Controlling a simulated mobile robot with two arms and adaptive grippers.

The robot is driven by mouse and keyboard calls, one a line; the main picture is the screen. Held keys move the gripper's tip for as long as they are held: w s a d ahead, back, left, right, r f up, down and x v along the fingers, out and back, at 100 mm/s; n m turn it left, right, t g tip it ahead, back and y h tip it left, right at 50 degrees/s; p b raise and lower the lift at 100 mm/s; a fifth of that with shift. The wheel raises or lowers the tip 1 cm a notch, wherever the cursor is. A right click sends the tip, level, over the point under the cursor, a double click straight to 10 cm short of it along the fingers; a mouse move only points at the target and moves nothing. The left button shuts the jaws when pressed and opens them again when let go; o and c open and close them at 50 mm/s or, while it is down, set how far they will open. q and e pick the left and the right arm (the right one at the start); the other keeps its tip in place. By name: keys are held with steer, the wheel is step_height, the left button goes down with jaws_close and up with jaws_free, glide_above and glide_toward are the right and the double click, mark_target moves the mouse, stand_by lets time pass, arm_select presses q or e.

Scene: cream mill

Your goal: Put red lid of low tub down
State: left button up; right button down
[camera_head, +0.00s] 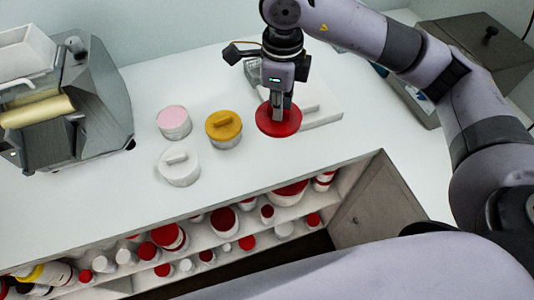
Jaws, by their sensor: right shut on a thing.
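The red lid (270,127) is a round red disc at the right of the white counter. My right gripper (280,106) points down and is shut on it. The lid is over or close to the front edge of a flat white board; I cannot tell whether it touches anything below. A low white tub with pink contents (174,123) stands open at the left of the group. My left gripper is not in view.
A tub with a yellow lid (224,127) and a white-lidded tub (179,167) stand to the left. A grey machine (75,105) fills the counter's left end. Several red-lidded containers are on the shelf below. The front left counter is clear.

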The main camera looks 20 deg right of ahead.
steer(key=m, duration=0.2)
steer(key=w+r+m, duration=0.1)
steer(key=m, duration=0.1)
steer(key=a+r+m, duration=0.1)
steer(key=m, duration=0.1)
steer(key=shift+w+a+m, duration=0.1)
steer(key=shift+w+m, duration=0.05)
steer(key=shift+m, duration=0.15)
steer(key=m, duration=0.2)
steer(key=r+m, duration=0.1)
steer(key=m, duration=0.1)
steer(key=shift+w+a, duration=0.3)
steer(key=shift+a, duration=0.05)
steer(key=p, duration=0.4)
glide_above(267, 157)
step_height(267, 157, down, 16)
steer(key=shift+w+r, duration=0.1)
steer(key=shift+r, duration=0.1)
step_height(267, 157, down, 3)
steer(key=shift+f+p, duration=0.2)
steer(key=shift+p, duration=0.2)
steer(key=shift+f, duration=0.4)
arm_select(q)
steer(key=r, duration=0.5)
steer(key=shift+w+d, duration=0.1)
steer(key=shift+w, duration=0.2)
arm_select(e)
steer(key=shift+f, duration=0.1)
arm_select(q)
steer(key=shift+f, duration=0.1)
